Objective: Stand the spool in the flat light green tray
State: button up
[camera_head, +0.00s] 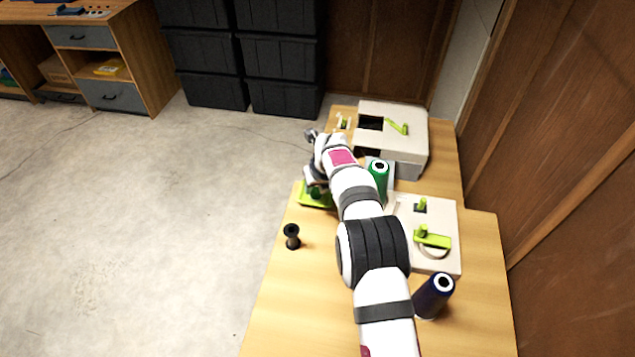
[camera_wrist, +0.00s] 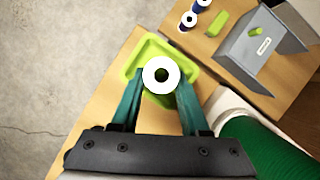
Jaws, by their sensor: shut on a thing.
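The light green tray (camera_wrist: 192,80) lies flat on the wooden table, and its edge shows in the head view (camera_head: 303,201) at the table's left side. My gripper (camera_wrist: 161,84) is over the tray with its teal fingers shut on a spool (camera_wrist: 148,82), seen end-on with a round white top and a dark centre hole. The spool looks upright within the tray's outline; whether its base touches the tray floor is hidden. In the head view my gripper (camera_head: 314,178) is partly covered by my arm.
A large green cone (camera_head: 378,180) stands close right of my arm, also large in the wrist view (camera_wrist: 262,142). A black spool (camera_head: 291,236) and a dark blue cone (camera_head: 432,298) stand nearer. A white machine (camera_head: 407,150) is behind. The floor is clear left of the table.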

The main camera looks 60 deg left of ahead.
jog(key=shift+f, duration=0.15)
jog(key=o, duration=1.2)
jog(key=shift+c, duration=0.2)
jog(key=shift+r, duration=3.55)
